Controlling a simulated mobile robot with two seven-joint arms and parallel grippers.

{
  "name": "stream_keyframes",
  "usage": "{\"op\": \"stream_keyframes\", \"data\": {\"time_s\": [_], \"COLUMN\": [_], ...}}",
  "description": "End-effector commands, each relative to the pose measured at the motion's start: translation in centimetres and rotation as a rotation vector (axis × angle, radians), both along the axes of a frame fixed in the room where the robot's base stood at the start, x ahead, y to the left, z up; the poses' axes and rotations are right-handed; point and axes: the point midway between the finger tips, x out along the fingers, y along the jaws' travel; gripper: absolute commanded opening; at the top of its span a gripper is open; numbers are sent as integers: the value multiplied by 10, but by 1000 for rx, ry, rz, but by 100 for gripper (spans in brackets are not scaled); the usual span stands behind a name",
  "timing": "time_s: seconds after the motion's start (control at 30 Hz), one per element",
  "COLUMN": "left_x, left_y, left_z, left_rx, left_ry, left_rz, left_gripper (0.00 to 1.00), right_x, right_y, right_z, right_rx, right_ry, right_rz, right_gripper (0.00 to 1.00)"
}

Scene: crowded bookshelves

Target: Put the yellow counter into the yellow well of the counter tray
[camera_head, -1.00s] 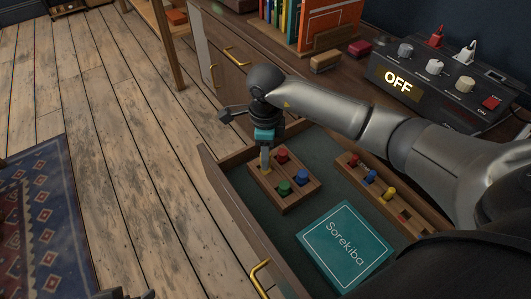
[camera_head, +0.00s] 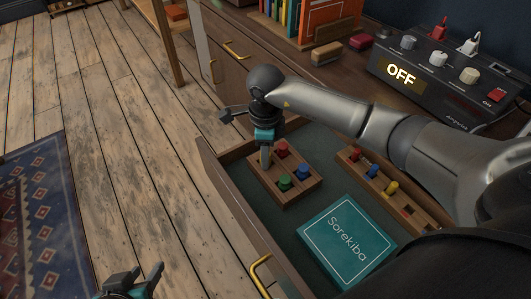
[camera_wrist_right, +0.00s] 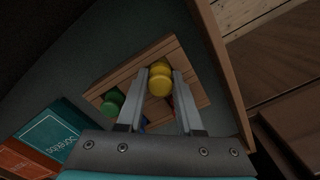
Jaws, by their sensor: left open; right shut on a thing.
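The wooden counter tray (camera_head: 287,197) lies in the open drawer, with red (camera_head: 282,148), blue (camera_head: 302,174) and green (camera_head: 285,182) counters in it. My right gripper (camera_head: 266,163) points down over the tray's left corner. In the right wrist view its fingers (camera_wrist_right: 160,82) are shut on the yellow counter (camera_wrist_right: 159,86), which is over or at that corner. The fingers hide the well beneath, so I cannot tell how deep the counter sits. My left gripper (camera_head: 132,284) is open and empty, low over the floor outside the drawer.
A teal Sorekiba box (camera_head: 346,242) lies in front of the tray. A wooden rack (camera_head: 412,213) with red, blue and yellow pieces is to the right. The drawer's front wall (camera_head: 232,205) runs close to the tray. A switch box (camera_head: 440,88) reading OFF stands behind.

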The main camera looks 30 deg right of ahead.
Motion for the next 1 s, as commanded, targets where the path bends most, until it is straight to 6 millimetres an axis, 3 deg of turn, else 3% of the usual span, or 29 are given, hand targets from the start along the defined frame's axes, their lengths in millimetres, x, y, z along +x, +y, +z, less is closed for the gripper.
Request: {"op": "stream_keyframes", "data": {"time_s": [0.23, 0.27, 0.57, 1.0], "left_x": [0, 0, -1, -4], "left_y": [0, 0, 0, 6], "left_z": [0, 0, -1, 2], "left_rx": [0, 0, 1, 19], "left_ry": [1, 1, 2, 35], "left_rz": [0, 0, -1, 9], "left_gripper": [45, 45, 45, 45], "right_x": [0, 0, -2, -3], "right_y": [0, 0, 0, 1], "right_z": [-2, -2, -2, 3], "right_rx": [-1, -1, 0, 0], "right_ry": [0, 0, 6, 8], "right_rz": [-1, -1, 1, 2], "right_gripper": [0, 36, 70, 70]}}
